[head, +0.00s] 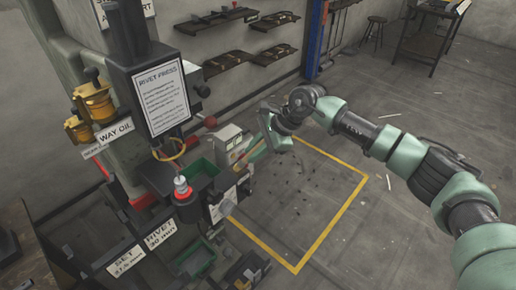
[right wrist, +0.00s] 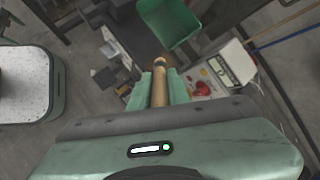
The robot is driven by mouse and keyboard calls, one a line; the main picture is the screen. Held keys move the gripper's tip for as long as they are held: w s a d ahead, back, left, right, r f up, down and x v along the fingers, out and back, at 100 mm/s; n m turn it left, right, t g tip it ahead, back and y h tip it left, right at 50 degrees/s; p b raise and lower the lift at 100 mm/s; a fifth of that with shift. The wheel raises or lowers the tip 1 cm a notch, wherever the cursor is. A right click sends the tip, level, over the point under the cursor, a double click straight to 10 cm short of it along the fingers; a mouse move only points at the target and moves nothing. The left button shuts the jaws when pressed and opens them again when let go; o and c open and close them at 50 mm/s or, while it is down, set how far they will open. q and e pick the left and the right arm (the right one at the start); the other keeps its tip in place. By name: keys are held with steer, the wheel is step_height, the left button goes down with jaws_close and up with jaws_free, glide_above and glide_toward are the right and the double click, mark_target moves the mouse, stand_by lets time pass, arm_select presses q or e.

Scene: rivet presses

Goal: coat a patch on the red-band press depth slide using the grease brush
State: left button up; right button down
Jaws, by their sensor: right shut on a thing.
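My right gripper (head: 270,143) is in the middle of the head view, to the right of the rivet press (head: 128,62). In the right wrist view, the right gripper (right wrist: 161,92) is shut around a tan wooden handle, which I take to be the grease brush (right wrist: 159,84). Its rounded end points away from the gripper. In the head view the brush (head: 254,154) shows only as a small tan strip beside the fingers; its bristles cannot be made out. I cannot clearly pick out the depth slide or any grease patch. My left gripper is not in view.
A green bin (head: 202,174) sits on the press front, and it seems to show in the right wrist view (right wrist: 168,20). A grey box with a display (head: 232,143) stands close to my right gripper. Yellow floor lines (head: 334,228) mark open floor at right.

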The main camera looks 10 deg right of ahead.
steer(key=s+a, duration=0.4)
steer(key=a, duration=0.2)
steer(key=shift+s+a, duration=0.15)
steer(key=shift+s, duration=0.15)
stand_by(0.5)
steer(key=shift+r, duration=0.1)
step_height(320, 180, up, 6)
steer(key=shift+f+p, duration=0.1)
steer(key=shift+p, duration=0.65)
step_height(320, 180, up, 3)
steer(key=shift+r, duration=0.1)
stand_by(0.4)
steer(key=shift+f, duration=0.2)
stand_by(0.4)
